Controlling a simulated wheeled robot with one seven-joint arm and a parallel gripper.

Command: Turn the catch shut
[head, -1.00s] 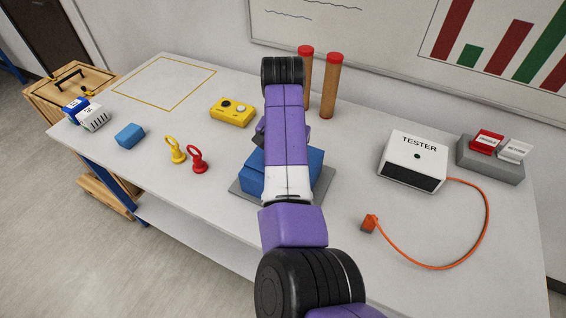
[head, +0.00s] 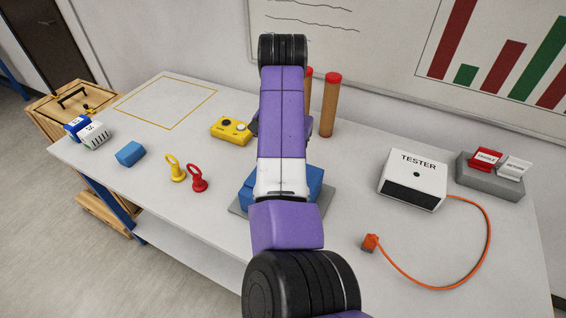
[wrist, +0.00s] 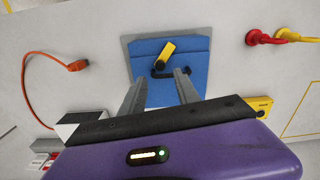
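The blue box (head: 315,186) sits on a grey plate (head: 238,207) on the table, largely behind my arm in the head view. In the wrist view the blue box (wrist: 196,50) shows from above, with a yellow lever (wrist: 169,48) tilted on its top and a dark bent bar (wrist: 164,71) beside the lever's lower end. I take the lever to be the catch. My gripper (wrist: 160,82) is open, its two grey fingers apart over the near part of the box, with nothing seen between them. Whether they touch the box I cannot tell.
A white tester (head: 412,185) with an orange cable stands to the right. Red and yellow ring pegs (head: 198,180), a small blue block (head: 130,154) and a yellow box (head: 230,130) are to the left. Two red-capped posts (head: 331,105) stand behind my arm.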

